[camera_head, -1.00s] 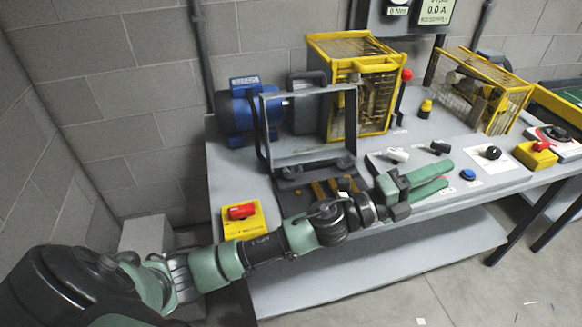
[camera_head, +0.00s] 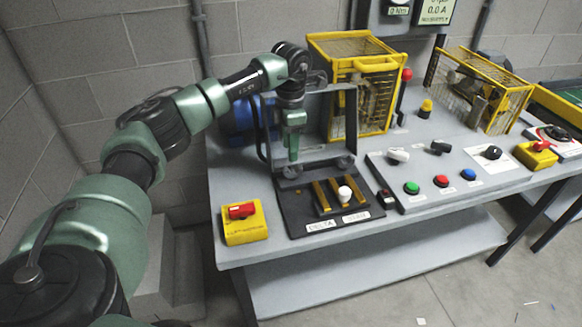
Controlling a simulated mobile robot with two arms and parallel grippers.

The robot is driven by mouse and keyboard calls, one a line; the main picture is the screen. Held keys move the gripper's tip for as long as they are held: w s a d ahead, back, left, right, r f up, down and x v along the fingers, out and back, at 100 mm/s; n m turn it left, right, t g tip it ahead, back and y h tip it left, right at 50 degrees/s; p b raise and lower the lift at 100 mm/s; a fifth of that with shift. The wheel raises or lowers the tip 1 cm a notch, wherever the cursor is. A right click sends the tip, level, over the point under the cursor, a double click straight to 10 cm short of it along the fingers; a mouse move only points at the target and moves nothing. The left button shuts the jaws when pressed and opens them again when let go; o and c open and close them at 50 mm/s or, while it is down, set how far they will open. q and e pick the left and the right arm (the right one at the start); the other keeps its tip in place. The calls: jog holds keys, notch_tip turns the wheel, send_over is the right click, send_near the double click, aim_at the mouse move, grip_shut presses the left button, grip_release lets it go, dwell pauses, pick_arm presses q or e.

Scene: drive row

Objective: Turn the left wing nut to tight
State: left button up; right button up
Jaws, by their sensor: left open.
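My left gripper (camera_head: 293,155) points straight down at the foot of the grey upright frame (camera_head: 300,92). It is open, seen edge-on so its fingers overlap, and it holds nothing that I can see. Directly under its fingertips is the left wing nut (camera_head: 291,171), a small dark knob at the frame's left foot. I cannot tell whether the fingers touch it or straddle it, nor how its wings are turned. The right wing nut (camera_head: 345,162), a similar dark knob, sits at the frame's right foot, clear of the gripper. My right gripper is out of view.
A black panel (camera_head: 375,212) with a white-knobbed lever (camera_head: 345,194) lies in front of the frame. A blue motor (camera_head: 238,118) stands behind left, a yellow cage (camera_head: 350,60) behind right. A yellow switch box (camera_head: 243,222) is at the front left. Buttons and knobs fill the right side.

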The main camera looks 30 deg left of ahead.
aim_at(291, 168)
pick_arm(q)
notch_tip(291, 168, down, 8)
jog(key=b, duration=0.6)
jog(key=shift+d+r, duration=0.1)
jog(key=shift+r, duration=0.1)
grip_shut()
